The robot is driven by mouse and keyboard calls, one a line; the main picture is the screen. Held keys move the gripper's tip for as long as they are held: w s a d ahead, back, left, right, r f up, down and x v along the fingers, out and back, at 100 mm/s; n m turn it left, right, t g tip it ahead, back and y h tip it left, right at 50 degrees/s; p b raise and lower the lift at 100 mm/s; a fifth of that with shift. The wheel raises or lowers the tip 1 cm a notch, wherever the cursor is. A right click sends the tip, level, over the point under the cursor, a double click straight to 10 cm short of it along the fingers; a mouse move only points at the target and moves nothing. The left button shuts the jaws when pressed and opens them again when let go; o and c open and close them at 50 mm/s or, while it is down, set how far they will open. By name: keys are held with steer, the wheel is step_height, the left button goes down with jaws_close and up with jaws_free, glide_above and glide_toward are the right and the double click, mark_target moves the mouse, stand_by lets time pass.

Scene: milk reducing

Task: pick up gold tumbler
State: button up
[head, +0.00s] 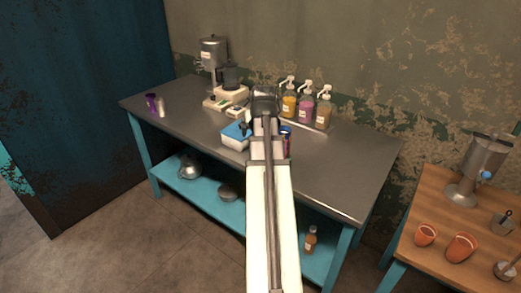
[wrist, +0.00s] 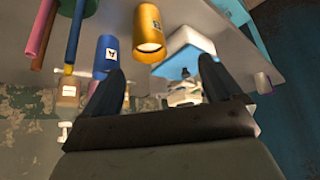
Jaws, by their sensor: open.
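The gold tumbler (wrist: 148,38) shows in the wrist view, which looks turned over. It is a gold cylinder with a dark label, near the top middle. My gripper (wrist: 160,64) is open, with its two dark fingers spread apart and nothing between them. The tumbler appears beyond the fingertips, apart from them. In the head view my gripper (head: 264,95) is over the steel table (head: 335,170), and my arm hides the gold tumbler there.
A blue tumbler (wrist: 106,50) stands close beside the gold one. A white and blue box (head: 236,136) is on its other side. Pump bottles (head: 306,106) and a coffee grinder (head: 213,60) stand at the back. The table's front right is clear.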

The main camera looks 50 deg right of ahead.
steer(key=shift+s+d+x, duration=0.15)
steer(key=shift+d+x, duration=0.15)
steer(key=shift+x, duration=1.85)
steer(key=shift+s+d+x, duration=0.2)
steer(key=shift+d+x, duration=0.15)
steer(key=shift+x, duration=1.8)
steer(key=shift+s+d+x, duration=0.15)
steer(key=shift+d+x, duration=0.15)
steer(key=shift+x, duration=1.85)
steer(key=shift+r, duration=0.2)
steer(key=c, duration=1.2)
steer(key=shift+r, duration=0.1)
